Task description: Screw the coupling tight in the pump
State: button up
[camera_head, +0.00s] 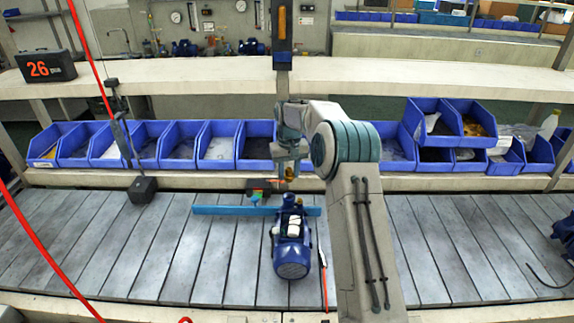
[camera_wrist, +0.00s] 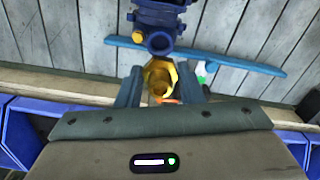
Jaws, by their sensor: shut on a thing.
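The blue pump (camera_head: 291,240) stands on the slatted conveyor in the middle of the head view. In the wrist view the pump (camera_wrist: 158,18) is at the top, with its dark round port (camera_wrist: 160,42) facing my gripper. My gripper (camera_wrist: 160,92) is shut on the brass coupling (camera_wrist: 160,78), a yellow ring-shaped piece between the two fingers. The coupling lies just short of the port in the picture; I cannot tell whether they touch. In the head view my gripper (camera_head: 287,175) is at the far end of the pump, and the coupling is small there.
A blue bar (camera_head: 225,210) lies across the conveyor by the pump. A row of blue bins (camera_head: 215,145) stands behind it, under a pale shelf (camera_head: 180,80). A dark block on a post (camera_head: 142,190) stands at left. Red cables hang at left.

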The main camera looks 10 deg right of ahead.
jog(key=shift+f+b, duration=2.1)
jog(key=shift+f, duration=1.1)
jog(key=shift+s+f, duration=0.1)
jog(key=shift+f, duration=0.15)
jog(key=o, duration=1.1)
jog(key=shift+r, duration=0.15)
jog(key=shift+r+p, duration=1.9)
jog(key=shift+r, duration=1)
notch_tip(320, 180, up, 14)
jog(key=b, duration=0.2)
send_over(289, 196)
jog(key=shift+f, duration=0.1)
